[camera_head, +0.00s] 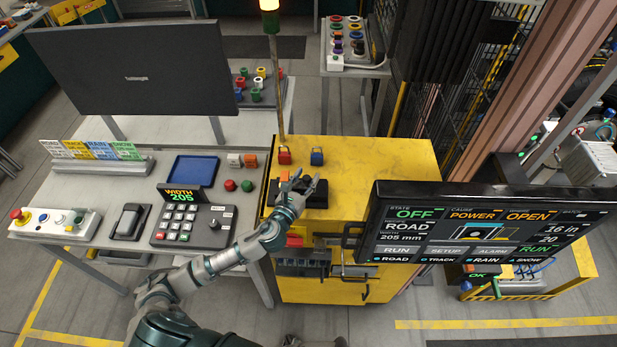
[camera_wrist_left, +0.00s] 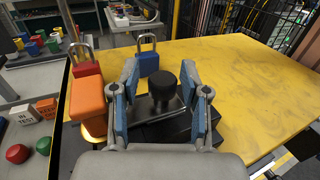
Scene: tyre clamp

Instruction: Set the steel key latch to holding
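My left gripper (camera_head: 306,181) is over the yellow cabinet top, at a dark block near its left front edge. In the left wrist view the gripper (camera_wrist_left: 168,92) is open, with one blue-padded finger on each side of a black round knob (camera_wrist_left: 187,84). The knob stands upright on a dark grey metallic piece (camera_wrist_left: 152,110), which may be the steel key latch; I cannot tell its setting. A gap shows between the knob and the right finger; whether the left finger touches anything is unclear.
An orange block (camera_wrist_left: 86,98) is just left of the gripper. A red padlock (camera_head: 284,156) and a blue padlock (camera_head: 317,157) stand behind it on the yellow cabinet (camera_head: 375,160). A status screen (camera_head: 480,225) at right reads OFF, POWER, OPEN. The cabinet top's right side is clear.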

